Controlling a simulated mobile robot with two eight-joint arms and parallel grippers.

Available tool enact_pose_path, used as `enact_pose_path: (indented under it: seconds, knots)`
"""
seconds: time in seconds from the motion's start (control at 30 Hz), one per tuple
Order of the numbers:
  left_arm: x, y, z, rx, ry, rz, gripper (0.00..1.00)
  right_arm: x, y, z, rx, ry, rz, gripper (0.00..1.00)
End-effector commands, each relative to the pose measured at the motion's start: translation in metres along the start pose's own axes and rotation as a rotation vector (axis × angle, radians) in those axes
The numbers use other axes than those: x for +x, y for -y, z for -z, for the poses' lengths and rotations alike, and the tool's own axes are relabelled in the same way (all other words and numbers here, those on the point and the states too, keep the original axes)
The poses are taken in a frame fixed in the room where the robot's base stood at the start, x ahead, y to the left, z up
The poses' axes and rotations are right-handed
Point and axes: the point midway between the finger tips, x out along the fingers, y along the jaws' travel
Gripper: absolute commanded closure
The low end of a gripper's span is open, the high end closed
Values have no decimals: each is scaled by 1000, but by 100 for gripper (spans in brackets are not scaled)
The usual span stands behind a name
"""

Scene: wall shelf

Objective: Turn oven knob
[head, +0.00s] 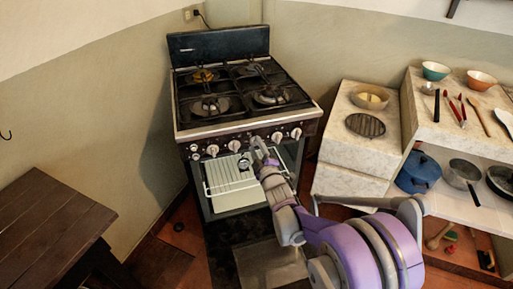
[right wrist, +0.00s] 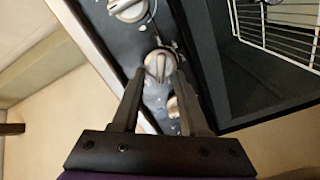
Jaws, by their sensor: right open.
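The oven (head: 222,124) is a black and steel stove with a row of pale round knobs along its front panel. Knobs show at the left (head: 212,149), near the middle (head: 234,145) and at the right (head: 296,132). My right gripper (head: 262,148) is in front of this panel, right of its middle. In the right wrist view, my right gripper (right wrist: 160,78) is open, and a pale knob (right wrist: 158,62) shows between its two fingertips. I cannot tell whether the fingers touch it. My left gripper is not in view.
A wire rack (head: 230,182) shows in the oven front below the knobs, close under my right gripper. A dark wooden table (head: 45,225) stands at the left. A pale shelf unit (head: 355,185) with bowls, utensils and pans stands to the right.

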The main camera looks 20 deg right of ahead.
Motion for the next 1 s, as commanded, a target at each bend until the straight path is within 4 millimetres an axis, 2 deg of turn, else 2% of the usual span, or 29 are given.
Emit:
enact_pose_path:
  seconds: [0.13,0.23,0.5,0.7,1.0]
  knots:
    - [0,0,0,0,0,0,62,-4,0,0,0,0,0,56]
    - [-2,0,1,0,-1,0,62,-15,-1,0,0,0,-1,56]
    - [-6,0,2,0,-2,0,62,-70,-1,0,0,0,-1,56]
    - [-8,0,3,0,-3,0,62,-99,0,0,0,0,0,56]
    - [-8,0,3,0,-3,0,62,-109,0,0,0,0,0,56]
